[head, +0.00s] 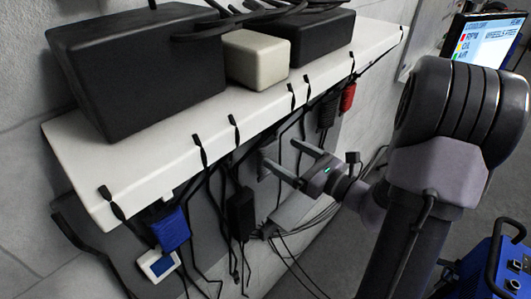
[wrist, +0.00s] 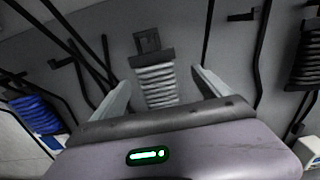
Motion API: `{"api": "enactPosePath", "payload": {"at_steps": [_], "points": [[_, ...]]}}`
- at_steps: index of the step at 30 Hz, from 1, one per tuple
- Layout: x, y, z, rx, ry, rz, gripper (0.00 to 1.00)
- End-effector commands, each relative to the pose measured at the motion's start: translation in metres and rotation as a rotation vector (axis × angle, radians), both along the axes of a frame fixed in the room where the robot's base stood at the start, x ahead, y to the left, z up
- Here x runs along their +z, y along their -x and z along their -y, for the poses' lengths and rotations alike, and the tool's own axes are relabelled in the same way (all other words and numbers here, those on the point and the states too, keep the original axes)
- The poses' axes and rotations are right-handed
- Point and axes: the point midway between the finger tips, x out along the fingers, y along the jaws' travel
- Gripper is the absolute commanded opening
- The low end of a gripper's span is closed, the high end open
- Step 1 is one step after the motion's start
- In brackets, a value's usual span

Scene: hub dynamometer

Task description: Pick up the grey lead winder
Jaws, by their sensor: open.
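The grey lead winder (wrist: 157,82), a ribbed grey coil with a dark top bracket, hangs against the wall in the middle of the wrist view. My gripper (wrist: 160,86) is open, its two fingers apart with one on each side of the coil in that picture. I cannot tell how much depth lies between the fingertips and the coil. The coil's lower end is hidden behind my gripper's body.
A blue winder (wrist: 38,113) hangs to the left and a black winder (wrist: 307,62) to the right. A red winder (head: 348,97) hangs further along. Loose cables and a black box (head: 240,213) hang below the white shelf (head: 75,172), which carries dark boxes.

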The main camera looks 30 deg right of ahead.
Motion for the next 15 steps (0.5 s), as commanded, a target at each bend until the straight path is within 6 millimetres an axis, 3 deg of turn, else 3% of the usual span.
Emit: {"api": "enactPosePath", "payload": {"at_steps": [10, 15], "points": [[-0.006, -0.047, -0.027, 0.004, 0.0, 0.0, 0.87], [-0.007, -0.054, -0.028, 0.001, 0.0, -0.001, 0.87]]}}
